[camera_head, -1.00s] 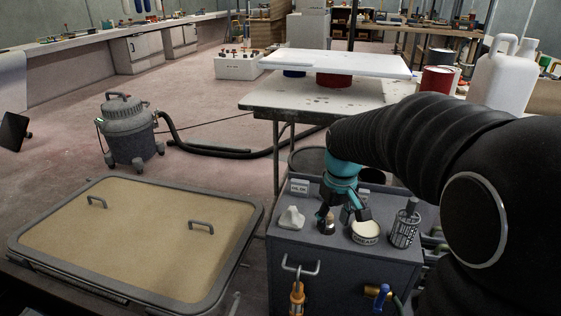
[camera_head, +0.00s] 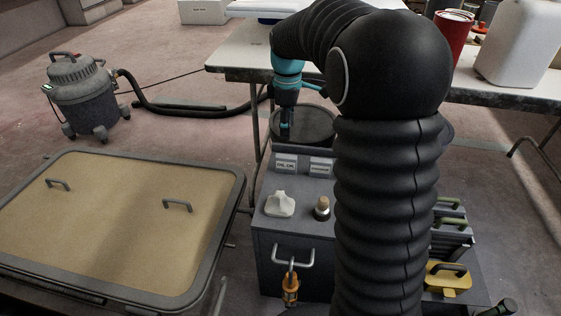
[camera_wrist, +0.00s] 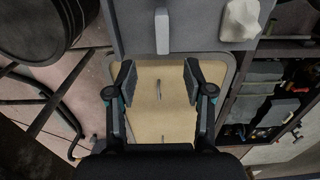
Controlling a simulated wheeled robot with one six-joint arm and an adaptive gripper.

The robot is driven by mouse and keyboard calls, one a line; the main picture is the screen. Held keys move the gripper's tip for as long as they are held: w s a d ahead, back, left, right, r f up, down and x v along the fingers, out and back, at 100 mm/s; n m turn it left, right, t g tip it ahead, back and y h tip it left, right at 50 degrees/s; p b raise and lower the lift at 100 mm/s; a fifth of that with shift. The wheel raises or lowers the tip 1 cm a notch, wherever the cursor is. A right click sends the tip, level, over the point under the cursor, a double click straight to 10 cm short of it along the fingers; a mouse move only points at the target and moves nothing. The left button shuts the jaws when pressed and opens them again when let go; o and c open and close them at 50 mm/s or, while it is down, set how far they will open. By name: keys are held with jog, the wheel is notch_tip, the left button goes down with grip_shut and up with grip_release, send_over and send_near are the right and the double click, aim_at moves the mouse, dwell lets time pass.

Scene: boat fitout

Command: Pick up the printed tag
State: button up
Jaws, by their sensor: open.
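Two small white printed tags stand along the back of the grey cabinet top in the head view: a left tag (camera_head: 286,162) and a right tag (camera_head: 321,167). The lettering is too small to read surely. In the wrist view a narrow pale bar, apparently a tag seen from above (camera_wrist: 162,31), lies on the grey top beyond the fingertips. My gripper (camera_head: 286,132) hangs behind and above the left tag, pointing down. In the wrist view my gripper (camera_wrist: 160,80) has its fingers spread wide, with nothing between them but the hatch far below.
A dark round bin (camera_head: 318,122) is behind. The tan hatch (camera_head: 110,225) lies left; a white table (camera_head: 235,58) stands behind.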

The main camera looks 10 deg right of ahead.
aim_at(288, 155)
jog(key=f, duration=0.5)
jog(key=f+b, duration=0.1)
jog(key=f, duration=0.2)
jog(key=shift+d+f, duration=0.25)
jog(key=shift+d, duration=0.15)
jog(key=shift+s+a+f, duration=0.1)
jog(key=shift+a+f, duration=0.05)
jog(key=shift+f, duration=1.2)
jog(key=shift+a+f, duration=0.1)
jog(key=shift+f, duration=1.2)
grip_shut()
